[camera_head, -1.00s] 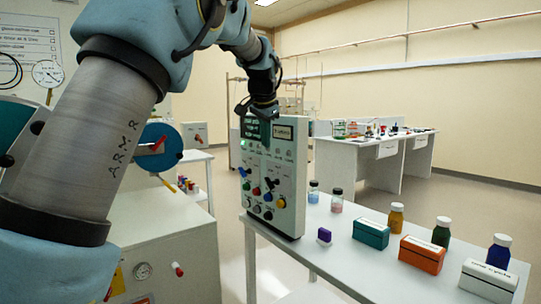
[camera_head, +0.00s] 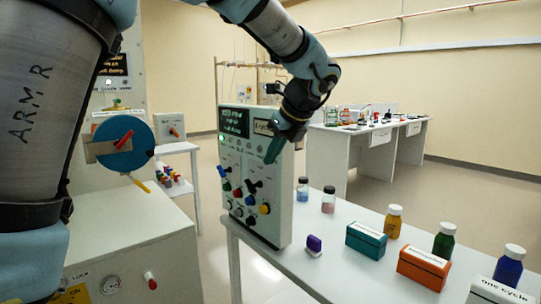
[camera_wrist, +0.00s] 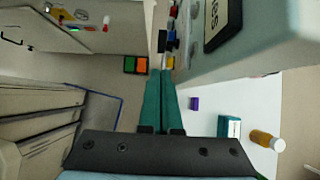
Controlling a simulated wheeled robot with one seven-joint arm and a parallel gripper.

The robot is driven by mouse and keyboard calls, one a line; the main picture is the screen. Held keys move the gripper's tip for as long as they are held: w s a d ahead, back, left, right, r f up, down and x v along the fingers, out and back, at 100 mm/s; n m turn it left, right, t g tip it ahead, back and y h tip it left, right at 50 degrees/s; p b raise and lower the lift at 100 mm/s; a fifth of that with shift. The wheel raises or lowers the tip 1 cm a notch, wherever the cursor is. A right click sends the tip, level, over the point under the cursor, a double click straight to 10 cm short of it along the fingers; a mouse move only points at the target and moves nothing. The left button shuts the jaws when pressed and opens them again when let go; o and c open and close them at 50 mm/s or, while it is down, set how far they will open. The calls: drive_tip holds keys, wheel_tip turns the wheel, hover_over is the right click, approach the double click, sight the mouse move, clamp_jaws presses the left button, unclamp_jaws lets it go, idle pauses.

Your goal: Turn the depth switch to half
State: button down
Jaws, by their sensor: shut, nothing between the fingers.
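The white control panel box (camera_head: 274,219) stands upright on the white table, its front covered with small coloured knobs and black levers. A black lever (camera_head: 253,187) and a blue one (camera_head: 222,171) stick out of its front. The labels are too small to read, so I cannot tell which one is the depth switch. My gripper (camera_head: 270,158) is shut and empty, its teal fingers pointing down near the panel's upper right front. In the wrist view, the shut fingers (camera_wrist: 161,74) lie beside the panel (camera_wrist: 232,58), with a black switch part (camera_wrist: 168,42) just beyond their tips. Contact cannot be told.
On the table (camera_head: 322,262) stand a purple block (camera_head: 314,244), a teal box (camera_head: 366,240), an orange box (camera_head: 423,266) and several bottles. A cabinet with a blue dial (camera_head: 125,145) is at the left. Free floor lies behind the table.

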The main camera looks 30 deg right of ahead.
sight(253, 191)
drive_tip(key=p+x, duration=0.2)
drive_tip(key=x, duration=0.9)
drive_tip(key=shift+w+f, duration=0.1)
drive_tip(key=shift+w, duration=0.05)
drive_tip(key=shift+f+b, duration=0.5)
drive_tip(key=shift+b, duration=0.25)
drive_tip(key=f+t+b, duration=0.1)
drive_tip(key=t+b, duration=0.1)
drive_tip(key=b, duration=0.2)
drive_tip(key=shift+f, duration=0.1)
drive_tip(key=t+b, duration=0.1)
drive_tip(key=b, duration=0.2)
drive_tip(key=shift+t+y, duration=0.3)
drive_tip(key=shift+b, duration=0.45)
drive_tip(key=shift+t, duration=0.3)
